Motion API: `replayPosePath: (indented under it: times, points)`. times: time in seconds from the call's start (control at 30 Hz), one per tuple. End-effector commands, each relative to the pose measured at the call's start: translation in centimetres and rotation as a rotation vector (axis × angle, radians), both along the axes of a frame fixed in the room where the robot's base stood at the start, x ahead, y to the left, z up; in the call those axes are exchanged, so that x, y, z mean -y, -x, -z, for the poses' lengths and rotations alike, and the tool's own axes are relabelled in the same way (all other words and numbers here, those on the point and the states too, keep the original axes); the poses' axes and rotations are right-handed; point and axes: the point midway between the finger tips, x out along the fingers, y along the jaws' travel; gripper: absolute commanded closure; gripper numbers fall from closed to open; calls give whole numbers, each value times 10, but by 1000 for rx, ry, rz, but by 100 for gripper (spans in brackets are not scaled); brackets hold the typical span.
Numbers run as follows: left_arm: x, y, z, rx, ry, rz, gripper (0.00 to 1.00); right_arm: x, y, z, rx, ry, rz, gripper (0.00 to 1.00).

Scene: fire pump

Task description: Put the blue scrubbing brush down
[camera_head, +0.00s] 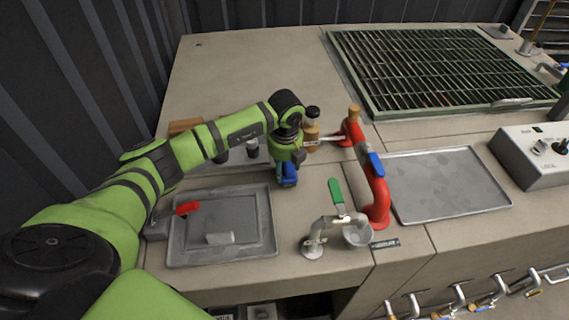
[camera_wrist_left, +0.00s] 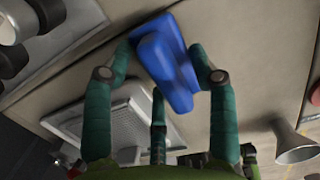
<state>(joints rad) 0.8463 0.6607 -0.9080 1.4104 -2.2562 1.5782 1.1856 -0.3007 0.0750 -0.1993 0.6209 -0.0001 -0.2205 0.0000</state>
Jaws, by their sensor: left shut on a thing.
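The blue scrubbing brush (camera_wrist_left: 170,62) is held between the fingers of my left gripper (camera_wrist_left: 165,80) in the left wrist view. In the head view the brush (camera_head: 288,175) shows as a small blue shape below my left gripper (camera_head: 286,162), above the counter beside the grey sink tray. The gripper is shut on the brush. I cannot tell from the head view whether the brush touches the counter. My right gripper is not in view.
A grey tray (camera_head: 262,245) with a red-handled part lies left of the brush. A red pipe (camera_head: 379,195) and a green-handled tap (camera_head: 336,192) stand to the right. Bottles (camera_head: 312,125) stand close behind the gripper. A second grey tray (camera_head: 440,185) lies farther right.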

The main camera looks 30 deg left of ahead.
Motion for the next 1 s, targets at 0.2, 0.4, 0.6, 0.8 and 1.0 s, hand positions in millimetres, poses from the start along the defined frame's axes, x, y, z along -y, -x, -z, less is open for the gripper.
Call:
replayPosePath:
  times: [0.2,0.4,0.6,0.8,1.0]
  points:
    - [0,-1,8,2,1,0,82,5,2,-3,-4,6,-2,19]
    - [0,0,11,1,0,0,82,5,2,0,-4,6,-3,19]
    - [0,0,12,1,0,0,19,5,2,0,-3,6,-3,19]
    - [0,0,11,1,0,0,19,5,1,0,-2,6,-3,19]
    - [1,-1,4,3,0,0,19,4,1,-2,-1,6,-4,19]
